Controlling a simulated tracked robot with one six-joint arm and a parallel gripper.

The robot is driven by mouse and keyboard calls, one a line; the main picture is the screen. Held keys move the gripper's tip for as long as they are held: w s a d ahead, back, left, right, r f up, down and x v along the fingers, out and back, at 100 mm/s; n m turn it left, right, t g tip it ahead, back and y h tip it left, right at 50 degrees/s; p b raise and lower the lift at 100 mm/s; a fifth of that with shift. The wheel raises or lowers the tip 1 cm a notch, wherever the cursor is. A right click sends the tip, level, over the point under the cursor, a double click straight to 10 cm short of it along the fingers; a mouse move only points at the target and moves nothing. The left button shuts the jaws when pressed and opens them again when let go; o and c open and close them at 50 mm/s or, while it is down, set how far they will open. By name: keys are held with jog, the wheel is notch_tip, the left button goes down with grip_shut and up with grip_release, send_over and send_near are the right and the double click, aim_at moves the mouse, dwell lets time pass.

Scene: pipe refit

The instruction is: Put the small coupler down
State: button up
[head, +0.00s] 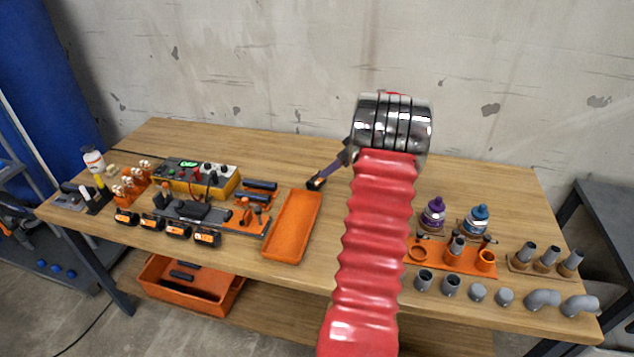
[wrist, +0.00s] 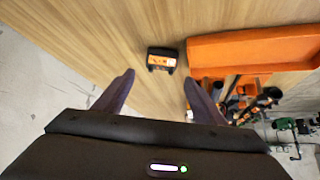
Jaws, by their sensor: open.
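My gripper (head: 324,176) is above the back middle of the table, behind the orange tray. In the wrist view its two dark purple fingers (wrist: 159,82) stand apart with nothing between them. A small black block with an orange label (wrist: 162,58) lies on the wood just beyond the fingertips, apart from them. Short grey open-ended pipe pieces (head: 423,281) and (head: 452,285) stand at the table's front right. I cannot tell which piece is the small coupler. My red arm hides part of the table's middle.
An orange tray (head: 312,214), seemingly empty, lies left of my arm. An orange rack (head: 460,260) with fittings, purple (head: 433,213) and blue (head: 477,219) bottles, and grey elbows (head: 541,299) are at right. Tools, batteries and a yellow-cased device (head: 196,176) crowd the left. The back edge is mostly clear.

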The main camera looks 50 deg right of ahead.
aim_at(318, 177)
jog(key=x, duration=0.7)
jog(key=shift+x, duration=2.5)
jog(key=shift+a, duration=0.1)
jog(key=c, duration=0.9)
jog(key=shift+r, duration=0.15)
notch_tip(318, 177, up, 10)
jog(key=shift+f, duration=0.1)
